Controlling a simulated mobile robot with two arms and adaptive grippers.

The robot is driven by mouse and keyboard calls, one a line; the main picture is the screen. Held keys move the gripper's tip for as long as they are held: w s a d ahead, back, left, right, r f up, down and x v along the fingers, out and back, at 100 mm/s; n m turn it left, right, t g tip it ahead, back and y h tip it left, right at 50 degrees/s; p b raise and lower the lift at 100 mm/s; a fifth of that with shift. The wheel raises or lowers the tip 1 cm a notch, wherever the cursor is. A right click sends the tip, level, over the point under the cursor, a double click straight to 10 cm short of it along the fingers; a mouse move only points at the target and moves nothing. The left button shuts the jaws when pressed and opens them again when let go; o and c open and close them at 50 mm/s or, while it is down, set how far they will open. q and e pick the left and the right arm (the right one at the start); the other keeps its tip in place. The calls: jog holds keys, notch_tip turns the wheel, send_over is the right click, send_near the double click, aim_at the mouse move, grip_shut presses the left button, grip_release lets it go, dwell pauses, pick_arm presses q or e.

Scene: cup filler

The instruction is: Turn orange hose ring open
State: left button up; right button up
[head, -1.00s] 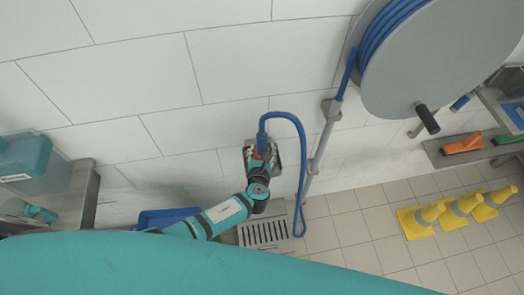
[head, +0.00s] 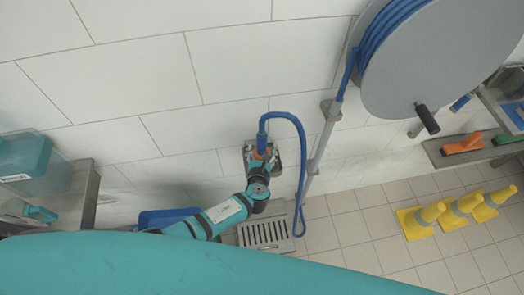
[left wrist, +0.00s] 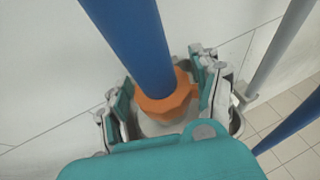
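The orange hose ring (left wrist: 168,106) sits around the lower end of the thick blue hose (left wrist: 140,45) in the left wrist view. In the head view the ring (head: 261,155) is a small orange patch under the hose bend, at the wall fitting. My left gripper (left wrist: 168,95) has one finger on each side of the ring, spread about as wide as it and very close. Whether the pads touch it I cannot tell. My left gripper also shows small in the head view (head: 259,163), at the fitting. My right gripper is in neither view.
A grey pipe (head: 322,145) runs beside the hose loop, right of the ring. A large grey hose reel (head: 440,60) hangs upper right. A slotted metal grate (head: 265,246) lies below.

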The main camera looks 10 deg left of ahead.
pick_arm(q)
jog(key=shift+o, duration=0.5)
jog(key=shift+s, duration=0.1)
jog(key=shift+s+d, duration=0.1)
jog(key=shift+s, duration=0.05)
jog(key=v, duration=1.1)
jog(key=shift+s+r, duration=0.2)
jog(key=shift+s, duration=0.05)
jog(key=shift+f, duration=0.1)
